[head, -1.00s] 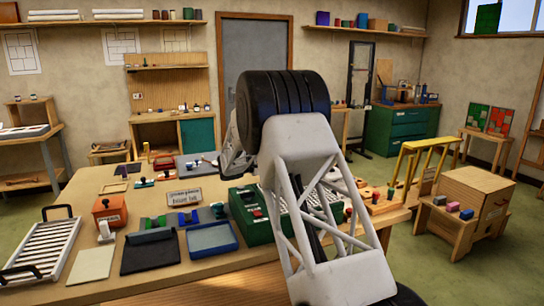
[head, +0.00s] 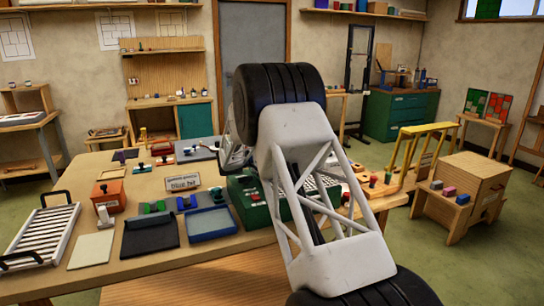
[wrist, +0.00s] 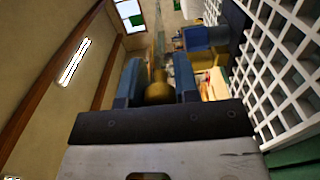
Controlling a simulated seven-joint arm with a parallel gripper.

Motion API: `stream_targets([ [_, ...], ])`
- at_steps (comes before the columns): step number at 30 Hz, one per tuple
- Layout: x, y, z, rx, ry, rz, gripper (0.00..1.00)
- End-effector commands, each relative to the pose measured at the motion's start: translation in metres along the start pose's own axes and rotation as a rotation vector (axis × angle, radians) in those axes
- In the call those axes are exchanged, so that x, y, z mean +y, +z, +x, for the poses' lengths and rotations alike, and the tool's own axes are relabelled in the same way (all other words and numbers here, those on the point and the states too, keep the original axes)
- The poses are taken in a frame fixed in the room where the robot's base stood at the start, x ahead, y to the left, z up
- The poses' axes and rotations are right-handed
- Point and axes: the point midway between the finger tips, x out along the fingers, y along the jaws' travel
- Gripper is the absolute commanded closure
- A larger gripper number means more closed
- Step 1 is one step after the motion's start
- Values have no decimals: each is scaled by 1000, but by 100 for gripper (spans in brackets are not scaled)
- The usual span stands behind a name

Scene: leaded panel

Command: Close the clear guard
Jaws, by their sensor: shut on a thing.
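The green machine (head: 246,213) with a red button stands on the bench, and my arm covers much of it in the head view. Its white grid top shows beside my arm, and a white grid (wrist: 285,75) fills the right side of the wrist view. My gripper (wrist: 158,88) has its two blue-grey fingers on either side of a round brass-coloured knob (wrist: 158,93), shut on it. In the head view my fingers are hidden behind my arm.
A blue tray (head: 211,222), a black pad (head: 150,236) and an orange box (head: 108,195) lie left of the machine. A small sign (head: 182,183) stands behind them. A yellow-railed rack (head: 425,130) is to the right.

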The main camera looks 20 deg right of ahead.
Motion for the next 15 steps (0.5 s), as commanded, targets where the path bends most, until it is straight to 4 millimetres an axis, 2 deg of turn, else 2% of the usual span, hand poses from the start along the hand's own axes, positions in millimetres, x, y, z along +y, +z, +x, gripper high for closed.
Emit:
stream_targets([
  [3,-2,0,1,0,-1,-3,100],
  [4,-2,0,1,0,-1,-3,70],
  [8,-2,0,1,0,-1,-3,50],
  [9,-2,0,1,0,-1,-3,47],
  [15,-1,0,0,0,0,-3,47],
])
